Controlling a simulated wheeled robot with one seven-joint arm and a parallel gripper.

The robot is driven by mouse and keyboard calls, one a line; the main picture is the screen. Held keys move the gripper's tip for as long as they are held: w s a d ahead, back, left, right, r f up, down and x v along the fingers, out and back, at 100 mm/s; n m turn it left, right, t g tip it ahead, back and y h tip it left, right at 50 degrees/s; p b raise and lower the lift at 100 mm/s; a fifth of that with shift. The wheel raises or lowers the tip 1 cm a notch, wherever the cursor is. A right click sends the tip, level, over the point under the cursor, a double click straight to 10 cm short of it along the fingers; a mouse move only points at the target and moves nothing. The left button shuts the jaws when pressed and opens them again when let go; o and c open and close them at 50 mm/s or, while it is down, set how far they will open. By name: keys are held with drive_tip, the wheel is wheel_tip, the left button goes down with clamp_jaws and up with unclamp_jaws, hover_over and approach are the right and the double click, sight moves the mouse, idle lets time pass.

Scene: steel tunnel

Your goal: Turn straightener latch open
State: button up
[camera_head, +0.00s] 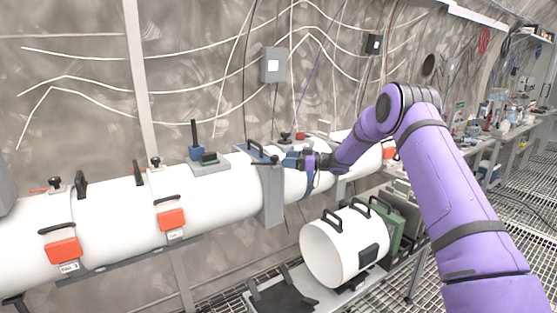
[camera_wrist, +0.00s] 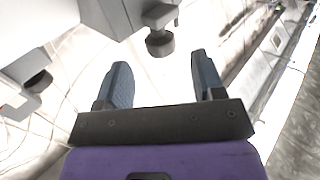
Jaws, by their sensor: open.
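My gripper (camera_head: 291,160) is at the white tube (camera_head: 215,200), just right of the grey upright flange (camera_head: 271,195). In the wrist view my gripper (camera_wrist: 158,62) is open, with two dark blue fingers apart and nothing between them. A dark round knob on a grey block, which looks like the latch (camera_wrist: 160,43), lies just beyond the fingertips, roughly centred between them. It appears apart from both fingers. In the head view, a black handle (camera_head: 262,152) shows on top of the flange, left of my gripper; the latch itself is hard to make out there.
Orange-red boxes (camera_head: 171,219) and black clamps sit along the tube at left. A detached white cylinder (camera_head: 335,252) with black handles stands on a lower shelf. A cluttered bench (camera_head: 510,125) runs along the right. Grated floor is free at the right.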

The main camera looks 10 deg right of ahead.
drive_tip(key=shift+v, duration=2.45)
